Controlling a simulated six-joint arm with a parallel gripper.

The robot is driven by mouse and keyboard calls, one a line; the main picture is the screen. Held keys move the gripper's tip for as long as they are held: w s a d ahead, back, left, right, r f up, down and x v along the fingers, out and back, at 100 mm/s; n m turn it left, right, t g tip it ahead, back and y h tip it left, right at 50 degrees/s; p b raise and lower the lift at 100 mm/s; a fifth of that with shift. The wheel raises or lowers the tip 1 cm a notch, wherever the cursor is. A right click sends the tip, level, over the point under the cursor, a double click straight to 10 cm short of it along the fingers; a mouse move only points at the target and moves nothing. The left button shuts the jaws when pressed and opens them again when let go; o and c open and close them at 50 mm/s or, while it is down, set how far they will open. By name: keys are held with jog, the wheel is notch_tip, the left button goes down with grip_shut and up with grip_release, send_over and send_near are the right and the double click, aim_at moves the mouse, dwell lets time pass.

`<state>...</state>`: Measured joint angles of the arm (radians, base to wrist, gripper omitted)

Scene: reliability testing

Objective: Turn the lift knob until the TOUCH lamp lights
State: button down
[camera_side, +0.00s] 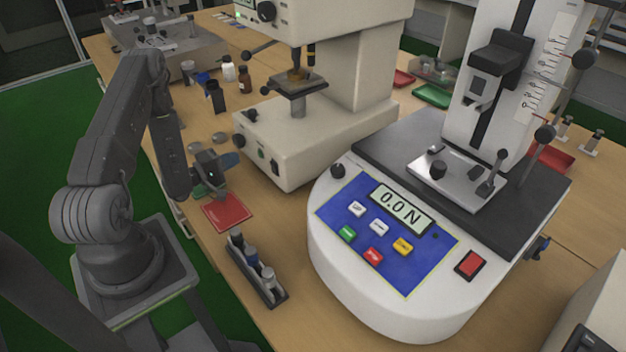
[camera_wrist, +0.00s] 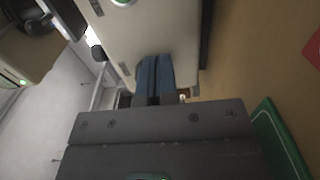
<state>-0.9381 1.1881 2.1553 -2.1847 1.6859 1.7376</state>
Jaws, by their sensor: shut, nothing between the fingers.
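The cream tester (camera_side: 300,145) stands left of centre in the side view, with a small stage (camera_side: 299,85) on a column. Its base front carries a black knob (camera_side: 239,141), a green lamp (camera_side: 261,155) and a switch (camera_side: 275,167). I cannot read their labels, so I cannot tell which part is the lift knob or the TOUCH lamp. My gripper (camera_side: 231,160) is just in front of that base, low over the table. Its blue fingers (camera_wrist: 153,80) are shut and empty in the wrist view, pointing at a pale machine face (camera_wrist: 150,30). Contact cannot be told.
A red tray (camera_side: 227,213) lies below my gripper, and a rack of small bottles (camera_side: 255,272) is in front. A force tester (camera_side: 370,285) reading 0.0 N stands to the right. Bottles (camera_side: 228,70) stand behind. A green tray edge (camera_wrist: 280,140) shows in the wrist view.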

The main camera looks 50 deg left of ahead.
jog(key=shift+s, duration=1.8)
